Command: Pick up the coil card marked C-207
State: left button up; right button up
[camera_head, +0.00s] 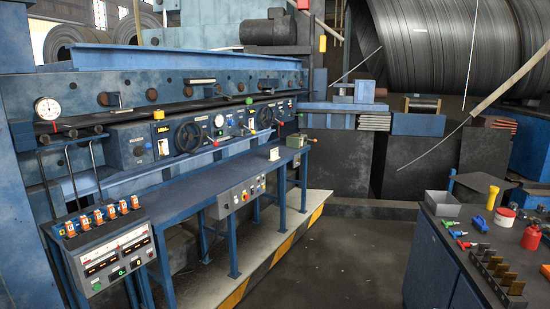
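A small pale card-like item (273,154) stands upright near the far end of the long blue bench (190,185), beside a green-grey box. Its marking is too small to read. Several orange-and-white upright pieces (98,217) stand in a row on top of the control console at the lower left. I cannot tell whether any of them carries a mark. No text C-207 is legible anywhere. Neither of my grippers nor my arms are in view.
A control panel with handwheels (188,136) runs behind the bench. A blue workbench (440,262) at the right holds a red can (531,235), a grey box (442,204), bottles and a slotted rack (497,275). The dark floor (345,265) between them is clear.

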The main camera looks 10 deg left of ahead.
aim_at(274, 152)
jog(key=i+z, duration=0.15)
jog(key=i, duration=2.1)
jog(key=i+u, duration=0.1)
jog(key=i, duration=0.4)
jog(key=i+l+u, duration=0.1)
jog(key=i, duration=0.45)
jog(key=i+l+u, duration=0.1)
jog(key=i, duration=0.4)
jog(key=i+l+u, duration=0.15)
jog(key=i+u, duration=0.2)
jog(key=i+l+u, duration=0.5)
jog(key=u, duration=0.2)
